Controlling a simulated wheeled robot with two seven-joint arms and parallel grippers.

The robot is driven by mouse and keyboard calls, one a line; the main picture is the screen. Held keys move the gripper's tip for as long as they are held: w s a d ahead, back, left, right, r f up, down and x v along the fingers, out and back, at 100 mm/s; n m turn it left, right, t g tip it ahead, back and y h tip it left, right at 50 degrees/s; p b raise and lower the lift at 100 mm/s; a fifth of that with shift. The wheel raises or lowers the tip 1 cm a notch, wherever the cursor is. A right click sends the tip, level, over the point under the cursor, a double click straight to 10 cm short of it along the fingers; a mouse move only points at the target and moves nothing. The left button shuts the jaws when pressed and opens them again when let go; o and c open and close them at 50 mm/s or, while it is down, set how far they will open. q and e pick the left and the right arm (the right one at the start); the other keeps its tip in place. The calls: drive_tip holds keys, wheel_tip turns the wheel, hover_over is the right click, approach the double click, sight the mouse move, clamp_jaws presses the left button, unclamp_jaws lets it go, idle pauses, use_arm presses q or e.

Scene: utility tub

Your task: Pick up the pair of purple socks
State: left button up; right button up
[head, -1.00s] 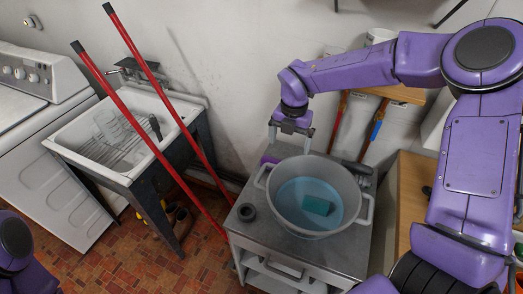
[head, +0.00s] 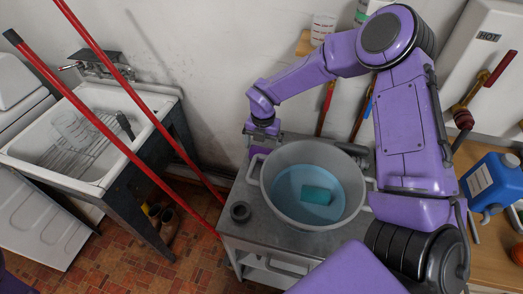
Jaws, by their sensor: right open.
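The purple socks (head: 257,152) show as a small purple bundle at the back left corner of the grey metal cabinet top, just behind the pot. The pot and my gripper hide part of them. My right gripper (head: 262,138) points down directly above the socks, with its fingers apart. I cannot tell whether the fingers touch the socks. My left gripper is out of view.
A large grey pot (head: 275,165) of bluish water with a teal block (head: 316,195) stands close in front of the socks.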

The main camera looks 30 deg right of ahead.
sight(262, 148)
drive_tip(key=f, duration=0.2)
drive_tip(key=shift+w+f, duration=0.2)
drive_tip(key=shift+f, duration=0.1)
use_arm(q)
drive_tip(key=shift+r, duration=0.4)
use_arm(e)
drive_tip(key=c, duration=0.7)
drive_tip(key=shift+r, duration=0.1)
drive_tip(key=shift+c, duration=0.2)
wheel_tip(262, 148, up, 9)
drive_tip(key=shift+s+r+b, duration=0.1)
drive_tip(key=shift+b, duration=1.05)
drive_tip(key=shift+r, duration=0.4)
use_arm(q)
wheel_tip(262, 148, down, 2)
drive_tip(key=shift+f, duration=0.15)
